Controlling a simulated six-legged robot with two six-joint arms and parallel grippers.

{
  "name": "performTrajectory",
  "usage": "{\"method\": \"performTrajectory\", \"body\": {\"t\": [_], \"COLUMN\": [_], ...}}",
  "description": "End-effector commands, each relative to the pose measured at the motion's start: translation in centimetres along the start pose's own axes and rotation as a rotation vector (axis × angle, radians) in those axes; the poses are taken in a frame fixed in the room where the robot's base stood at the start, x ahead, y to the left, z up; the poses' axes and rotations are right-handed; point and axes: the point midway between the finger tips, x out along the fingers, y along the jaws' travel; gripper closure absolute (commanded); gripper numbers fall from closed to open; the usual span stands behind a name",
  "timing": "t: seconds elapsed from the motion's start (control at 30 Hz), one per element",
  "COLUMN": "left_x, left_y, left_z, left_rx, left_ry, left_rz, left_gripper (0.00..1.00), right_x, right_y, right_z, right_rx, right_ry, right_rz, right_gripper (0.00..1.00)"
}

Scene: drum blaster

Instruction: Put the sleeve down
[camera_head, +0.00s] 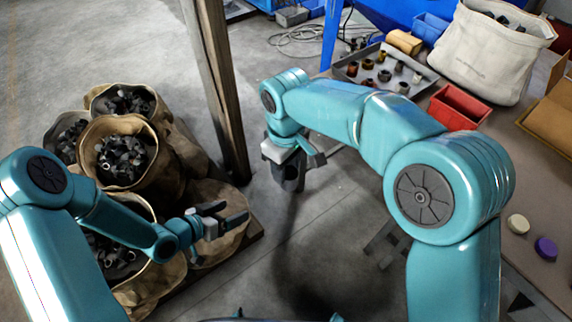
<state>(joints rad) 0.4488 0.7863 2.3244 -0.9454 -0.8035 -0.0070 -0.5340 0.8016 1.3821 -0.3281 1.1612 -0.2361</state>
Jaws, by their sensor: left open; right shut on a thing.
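My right gripper (297,158) is shut on a dark grey sleeve (288,178) and holds it over the floor, left of the workbench. Its fingers hide part of the sleeve. My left gripper (228,216) is open and empty, in front of the sacks at the lower left. A grey metal tray (424,84) on the bench, behind my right arm, holds several small ring-like or tubular parts in brown, dark and pale tones.
Several open sacks (174,178) of dark parts stand at the left. A wooden post (218,90) rises between them and my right gripper. A red bin (458,106), a large pale bag (484,58) and a purple disc (545,248) are on the workbench.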

Motion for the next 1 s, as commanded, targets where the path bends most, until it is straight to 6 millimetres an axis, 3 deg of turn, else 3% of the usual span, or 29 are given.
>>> {"method": "performTrajectory", "body": {"t": [0.1, 0.2, 0.3, 0.4, 0.6, 1.0], "left_x": [-0.1, -1.2, -2.5, -3.4, -3.0, -3.0], "left_y": [0.7, 3.0, 5.6, 7.9, 10.1, 10.1], "left_z": [6.8, 11.6, 14.8, 16.7, 17.3, 17.2], "left_rx": [-0.278, -0.477, -0.615, -0.687, -0.643, -0.64], "left_ry": [-0.271, -0.473, -0.623, -0.719, -0.764, -0.759], "left_rz": [-0.137, -0.215, -0.265, -0.292, -0.261, -0.26], "left_gripper": [0.21, 0.21, 0.21, 0.21, 0.21, 0.21], "right_x": [-0.1, -0.1, -0.1, -0.1, -0.1, -0.1], "right_y": [0.0, 0.0, 0.0, 0.0, 0.0, 0.0], "right_z": [0.0, 0.0, 0.0, 0.0, 0.0, 0.8], "right_rx": [0.0, 0.0, 0.0, 0.0, 0.0, 0.033], "right_ry": [0.001, 0.001, 0.001, 0.001, 0.001, -0.012], "right_rz": [0.0, 0.0, 0.0, 0.0, 0.001, 0.0], "right_gripper": [1.0, 1.0, 1.0, 1.0, 1.0, 1.0]}}
